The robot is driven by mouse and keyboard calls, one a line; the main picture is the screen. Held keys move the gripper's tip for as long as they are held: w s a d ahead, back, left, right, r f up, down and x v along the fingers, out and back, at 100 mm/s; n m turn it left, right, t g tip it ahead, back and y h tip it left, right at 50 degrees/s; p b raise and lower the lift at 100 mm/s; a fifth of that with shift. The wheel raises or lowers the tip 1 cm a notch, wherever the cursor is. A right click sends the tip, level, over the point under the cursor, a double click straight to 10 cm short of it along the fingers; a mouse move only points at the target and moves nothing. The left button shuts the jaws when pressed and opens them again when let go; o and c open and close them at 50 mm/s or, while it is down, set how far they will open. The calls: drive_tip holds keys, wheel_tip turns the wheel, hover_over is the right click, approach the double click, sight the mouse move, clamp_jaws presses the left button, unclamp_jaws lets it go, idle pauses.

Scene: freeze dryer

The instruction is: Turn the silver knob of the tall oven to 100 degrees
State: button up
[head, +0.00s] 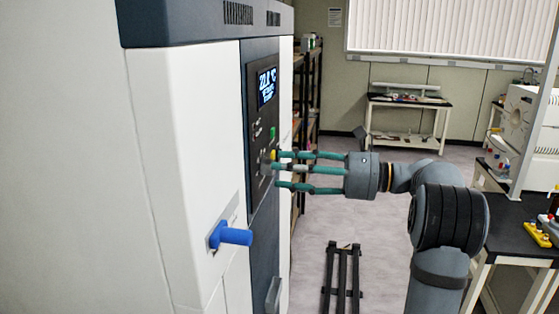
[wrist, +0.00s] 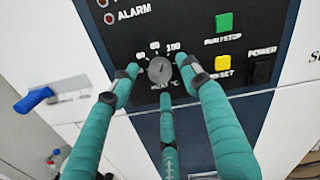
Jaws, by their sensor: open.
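The tall oven (head: 160,140) stands at the left of the head view, white with a dark control panel. Its silver knob (wrist: 160,70) shows in the middle of the wrist view, below an arc of numbers whose right one reads 100 (wrist: 173,48). The knob's exact setting is too small to read. My gripper (head: 278,170) reaches the panel from the right. Its three teal fingers are spread open, with tips left, right and below the knob. I cannot tell whether any tip touches it. In the head view the fingers mostly hide the knob.
A green button (wrist: 224,23) and a yellow button (wrist: 222,63) sit just right of the knob. A lit display (head: 267,86) is above. A blue handle (head: 232,235) sticks out at lower left.

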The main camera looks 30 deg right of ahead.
drive_tip(key=shift+x, duration=1.05)
drive_tip(key=shift+c, duration=1.3)
